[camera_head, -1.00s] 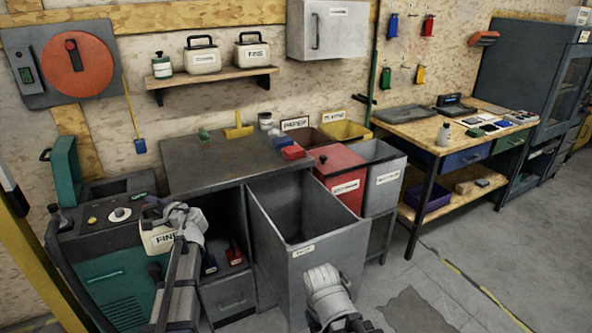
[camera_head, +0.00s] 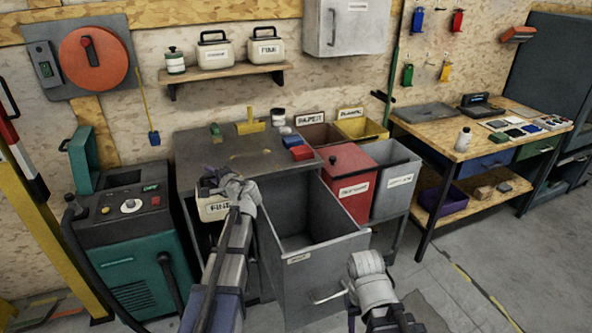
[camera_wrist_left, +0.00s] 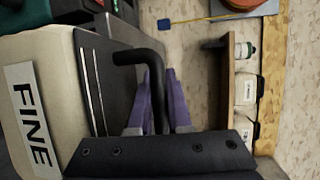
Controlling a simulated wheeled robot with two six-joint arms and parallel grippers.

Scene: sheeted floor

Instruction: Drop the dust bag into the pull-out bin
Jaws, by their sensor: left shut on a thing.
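The dust bag (camera_head: 214,210) is a cream container with a dark top, a black handle and a FINE label. It hangs from my left gripper (camera_head: 226,184), left of the bin and in front of the grey cabinet. In the left wrist view my left gripper's purple fingers (camera_wrist_left: 159,100) are shut on the handle, with the bag (camera_wrist_left: 40,70) beside them. The pull-out bin (camera_head: 325,265) is grey, open-topped and pulled out, and looks empty where I see inside. My right gripper (camera_head: 366,268) is by the bin's front handle; its fingers are not clear.
A grey worktop (camera_head: 245,155) stands behind and left of the bin. A red bin (camera_head: 350,185) and a grey bin (camera_head: 398,180) stand behind it on the right. A teal machine (camera_head: 130,250) stands at the left. Similar containers sit on the wall shelf (camera_head: 230,75).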

